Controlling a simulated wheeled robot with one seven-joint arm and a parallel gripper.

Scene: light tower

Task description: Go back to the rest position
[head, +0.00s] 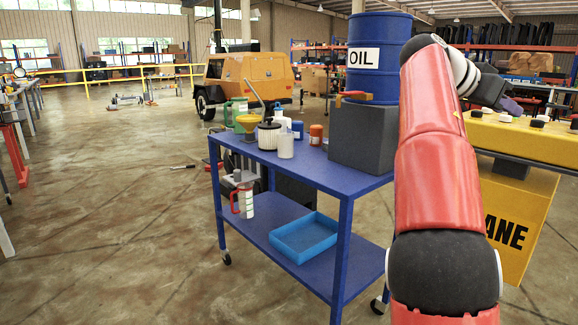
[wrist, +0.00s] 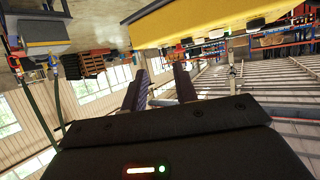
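My arm rises in red and black at the right of the head view, bent at the top. My gripper (head: 508,104) is at its far end, held out to the right by the yellow structure (head: 530,140), partly hidden by the arm. In the wrist view my gripper (wrist: 161,78) shows two dark fingers standing apart with a clear gap and nothing between them. That view is turned over, with floor at the top and windows below. The yellow structure (wrist: 195,20) also crosses its top; I see no contact with it.
A blue cart (head: 342,178) carries a grey block, a blue oil drum (head: 378,75), several bottles and a jug. A light-blue tray (head: 305,236) lies on its lower shelf. The orange light tower (head: 248,75) stands behind. Open floor (head: 120,220) lies to the left.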

